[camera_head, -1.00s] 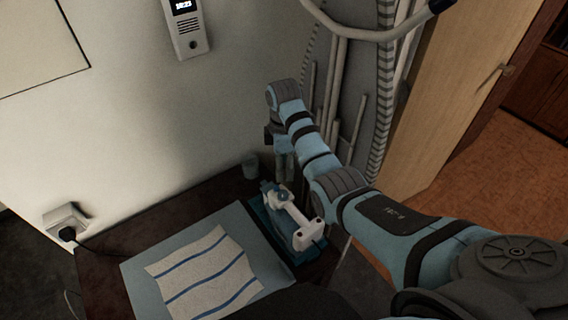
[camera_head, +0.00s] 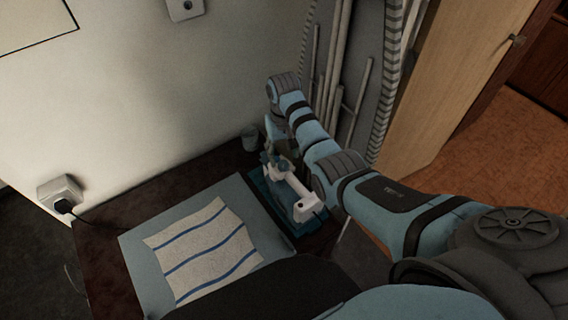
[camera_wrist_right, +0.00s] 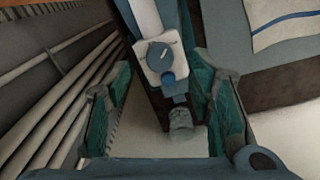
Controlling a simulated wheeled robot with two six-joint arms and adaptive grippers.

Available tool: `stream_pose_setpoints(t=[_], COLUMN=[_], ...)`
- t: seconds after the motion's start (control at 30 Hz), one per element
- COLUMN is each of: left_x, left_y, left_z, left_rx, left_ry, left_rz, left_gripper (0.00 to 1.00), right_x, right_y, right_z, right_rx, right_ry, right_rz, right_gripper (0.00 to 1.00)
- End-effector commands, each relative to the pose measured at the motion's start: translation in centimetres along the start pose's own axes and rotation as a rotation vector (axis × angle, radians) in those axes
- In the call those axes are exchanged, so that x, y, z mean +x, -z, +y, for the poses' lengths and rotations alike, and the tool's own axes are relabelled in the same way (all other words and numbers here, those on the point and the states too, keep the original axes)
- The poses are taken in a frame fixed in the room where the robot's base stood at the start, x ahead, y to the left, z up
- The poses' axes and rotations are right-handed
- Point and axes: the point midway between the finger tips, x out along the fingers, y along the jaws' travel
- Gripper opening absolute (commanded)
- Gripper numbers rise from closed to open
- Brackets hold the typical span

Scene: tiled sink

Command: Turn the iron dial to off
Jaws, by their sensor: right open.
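The iron (camera_head: 297,198) has a white handle and a teal body, and rests on a teal stand at the right side of the dark table. In the right wrist view the iron's white end (camera_wrist_right: 150,70) carries a round blue-grey dial (camera_wrist_right: 160,56) with a pale pointer line. My right gripper (camera_head: 280,150) is low over the iron's far end, partly hidden by my wrist. In the right wrist view its teal fingers (camera_wrist_right: 163,80) are spread apart, with the dial showing between them and nothing held. I cannot tell whether a finger touches the iron. My left gripper is not in view.
A small grey cup (camera_head: 249,140) stands just beyond the iron; it also shows in the wrist view (camera_wrist_right: 181,122). A striped cloth (camera_head: 205,252) lies on a pale board (camera_head: 145,268) left of the iron. A plugged socket (camera_head: 62,192) is on the left wall. Pipes (camera_head: 325,85) stand behind.

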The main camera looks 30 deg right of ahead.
Motion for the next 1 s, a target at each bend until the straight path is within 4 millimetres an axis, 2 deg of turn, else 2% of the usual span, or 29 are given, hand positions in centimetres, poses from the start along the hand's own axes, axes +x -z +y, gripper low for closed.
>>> stream_pose_setpoints(t=[0.03,0.1,0.2,0.5,0.8,0.9,1.0], left_x=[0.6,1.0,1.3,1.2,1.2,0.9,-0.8], left_y=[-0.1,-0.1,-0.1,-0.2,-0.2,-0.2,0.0], left_z=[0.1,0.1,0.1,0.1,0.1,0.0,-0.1], left_rx=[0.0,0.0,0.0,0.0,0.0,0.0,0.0], left_ry=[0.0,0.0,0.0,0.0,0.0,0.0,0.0], left_rz=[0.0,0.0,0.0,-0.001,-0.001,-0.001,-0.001], left_gripper=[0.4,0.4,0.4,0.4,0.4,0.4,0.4], right_x=[1.5,2.9,4.2,4.5,4.5,4.3,3.9], right_y=[-0.1,0.0,0.0,0.0,0.0,0.0,0.0], right_z=[0.0,0.0,0.0,0.0,0.0,0.0,0.0], right_rx=[0.0,-0.001,-0.001,-0.002,-0.002,-0.017,-0.117], right_ry=[0.0,0.0,0.0,0.0,0.0,0.0,0.0], right_rz=[-0.003,-0.001,0.0,0.002,0.002,0.001,-0.002], right_gripper=[0.48,0.48,0.48,0.48,0.01,0.0,0.0])
